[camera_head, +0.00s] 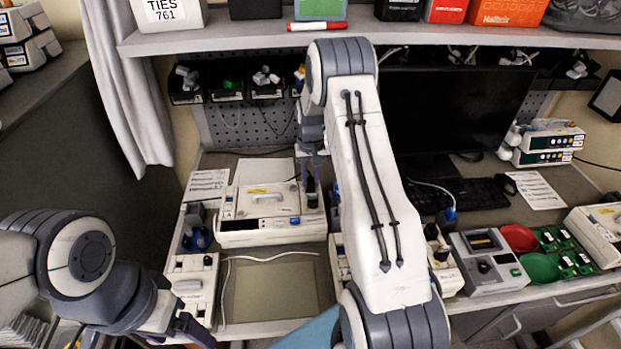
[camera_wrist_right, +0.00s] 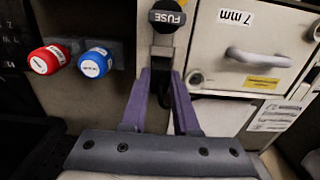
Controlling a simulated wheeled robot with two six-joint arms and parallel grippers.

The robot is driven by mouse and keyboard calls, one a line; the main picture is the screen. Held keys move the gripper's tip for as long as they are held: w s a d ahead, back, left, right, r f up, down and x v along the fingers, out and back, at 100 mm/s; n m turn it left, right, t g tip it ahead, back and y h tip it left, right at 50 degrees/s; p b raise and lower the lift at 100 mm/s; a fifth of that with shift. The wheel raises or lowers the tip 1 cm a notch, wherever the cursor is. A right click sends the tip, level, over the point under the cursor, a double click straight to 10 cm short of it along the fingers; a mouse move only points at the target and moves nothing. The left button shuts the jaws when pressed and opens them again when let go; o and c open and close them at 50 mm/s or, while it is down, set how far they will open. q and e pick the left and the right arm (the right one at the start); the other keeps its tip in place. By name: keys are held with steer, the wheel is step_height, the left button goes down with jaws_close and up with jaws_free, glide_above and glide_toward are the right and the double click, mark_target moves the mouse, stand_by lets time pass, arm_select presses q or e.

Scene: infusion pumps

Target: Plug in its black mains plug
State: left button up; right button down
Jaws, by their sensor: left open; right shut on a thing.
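My right gripper (camera_wrist_right: 161,76) has its purple fingers shut on a dark piece (camera_wrist_right: 165,97) that looks like the black mains plug; its shape is mostly in shadow. A black knob-like part marked FUSE (camera_wrist_right: 167,18) is just beyond the fingertips. In the head view my right gripper (camera_head: 312,168) points down at the right end of the white pump (camera_head: 265,232), partly behind my arm. A black part (camera_head: 312,192) shows under it. I cannot make out the socket. My left gripper (camera_head: 192,328) is open and empty at the lower left, near the bench's front edge.
A red cap (camera_wrist_right: 46,60) and a blue cap (camera_wrist_right: 95,62) lie left of the fingers in the wrist view. The pump's handle (camera_wrist_right: 258,58) is to the right. A monitor (camera_head: 455,105), keyboard (camera_head: 465,195) and grey device (camera_head: 487,262) stand right of my arm. A flat greenish pad (camera_head: 275,290) is clear.

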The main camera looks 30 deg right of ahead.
steer(key=shift+f, duration=0.15)
steer(key=c, duration=0.6)
jaws_free()
step_height(320, 180, up, 7)
steer(key=p, duration=0.5)
